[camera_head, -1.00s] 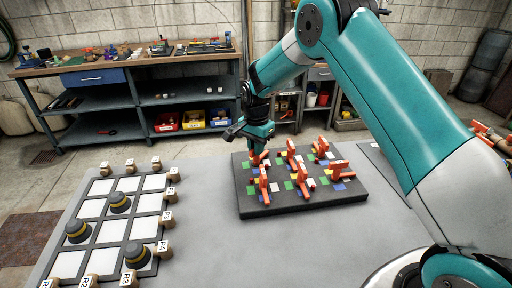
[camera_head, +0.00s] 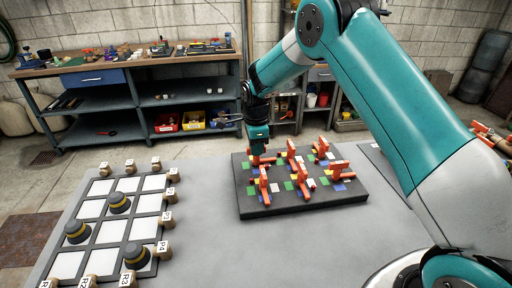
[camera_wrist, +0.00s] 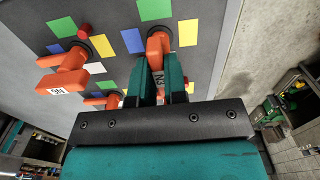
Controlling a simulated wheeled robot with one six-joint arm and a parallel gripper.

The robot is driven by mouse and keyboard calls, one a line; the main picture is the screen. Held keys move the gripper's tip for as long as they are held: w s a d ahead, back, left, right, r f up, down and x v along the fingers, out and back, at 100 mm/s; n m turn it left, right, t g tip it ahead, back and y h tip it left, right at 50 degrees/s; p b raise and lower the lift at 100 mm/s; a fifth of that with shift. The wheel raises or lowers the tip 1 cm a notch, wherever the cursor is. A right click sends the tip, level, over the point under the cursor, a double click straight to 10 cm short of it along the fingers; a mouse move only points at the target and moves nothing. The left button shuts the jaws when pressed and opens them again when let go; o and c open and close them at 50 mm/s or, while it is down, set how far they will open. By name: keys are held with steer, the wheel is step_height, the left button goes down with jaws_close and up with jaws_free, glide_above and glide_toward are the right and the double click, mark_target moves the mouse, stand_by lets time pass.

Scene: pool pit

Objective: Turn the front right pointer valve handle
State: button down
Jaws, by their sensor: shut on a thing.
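A dark board (camera_head: 305,202) carries several orange pointer valve handles among coloured squares. My gripper (camera_head: 257,152) points down at the board's back left handle (camera_head: 264,160) in the head view. In the wrist view my gripper (camera_wrist: 158,74) is shut on an orange handle (camera_wrist: 158,44), whose white label sits between the fingers, partly hidden. Another labelled handle (camera_wrist: 66,78) lies to its left, apart from the fingers. The front right handle in the head view (camera_head: 339,168) stands clear of the gripper.
Left of the board on the grey table (camera_head: 215,225) lies a white-squared grid (camera_head: 92,209) with dark yellow-banded knobs and labelled wooden blocks. A workbench (camera_head: 120,65) with shelves stands behind. The tabletop between grid and board is clear.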

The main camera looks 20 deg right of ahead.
steer(key=shift+r+m, duration=0.1)
steer(key=shift+m, duration=0.2)
steer(key=c, duration=1.2)
jaws_free()
steer(key=shift+o, duration=0.2)
step_height(320, 180, up, 17)
steer(key=b, duration=0.2)
steer(key=shift+r, duration=0.15)
steer(key=s+a+n+y, duration=0.1)
steer(key=s+a+n, duration=0.2)
steer(key=s+n, duration=0.6)
steer(key=s+a+n+y, duration=0.1)
steer(key=s+a+n, duration=0.2)
steer(key=s+n, duration=0.6)
steer(key=s+a+n+y, duration=0.2)
steer(key=s+n, duration=0.7)
steer(key=s, duration=0.9)
steer(key=shift+s+a+r+n, duration=0.3)
steer(key=shift+s+a+n, duration=0.1)
steer(key=shift+a, duration=0.1)
